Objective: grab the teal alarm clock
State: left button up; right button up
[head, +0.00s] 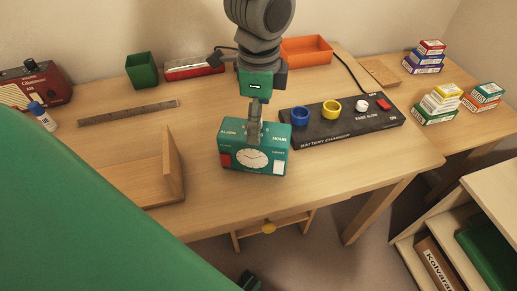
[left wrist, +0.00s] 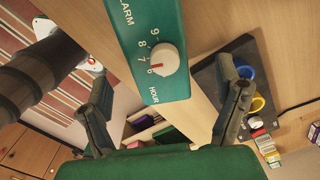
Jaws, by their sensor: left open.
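The teal alarm clock (head: 268,158) stands upright on the desk near its front edge. It has a white round dial and a red patch on the left of its face. My left gripper (head: 254,132) is directly above it, fingers pointing down, and one finger overlaps its top and upper front. In the left wrist view, the clock's top (left wrist: 148,30), with a white knob, lies between the spread fingers of the open gripper (left wrist: 165,82). I cannot tell whether either finger touches it.
A black battery charger (head: 345,122) with coloured rings sits close right of the clock. A wooden bookend (head: 172,165) stands to the left. Behind are a green cup (head: 142,70), a red stapler-like object (head: 193,68) and an orange tray (head: 308,50). Small boxes (head: 440,100) are at right.

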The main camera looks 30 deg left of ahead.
pick_arm(q)
jog(key=shift+f, duration=0.65)
jog(key=shift+s+a+f, duration=0.1)
jog(key=shift+a+f, duration=0.25)
jog(key=shift+f, duration=0.1)
jog(key=f, duration=0.1)
jog(key=f+b, duration=0.1)
jog(key=f, duration=0.1)
jog(key=f+b, duration=0.1)
jog(key=shift+s+a+f, duration=0.25)
jog(key=shift+f, duration=0.05)
jog(key=shift+d+f, duration=0.2)
jog(key=shift+f, duration=0.05)
jog(key=shift+d+r, duration=0.15)
jog(key=shift+d, duration=0.35)
jog(key=c, duration=0.3)
jog(key=shift+a, duration=0.35)
jog(key=c, duration=1.3)
jog(key=shift+a, duration=0.15)
pick_arm(e)
jog(key=shift+a+f, duration=0.2)
jog(key=shift+f, duration=0.35)
jog(key=shift+a+f, duration=0.2)
jog(key=shift+f, duration=0.3)
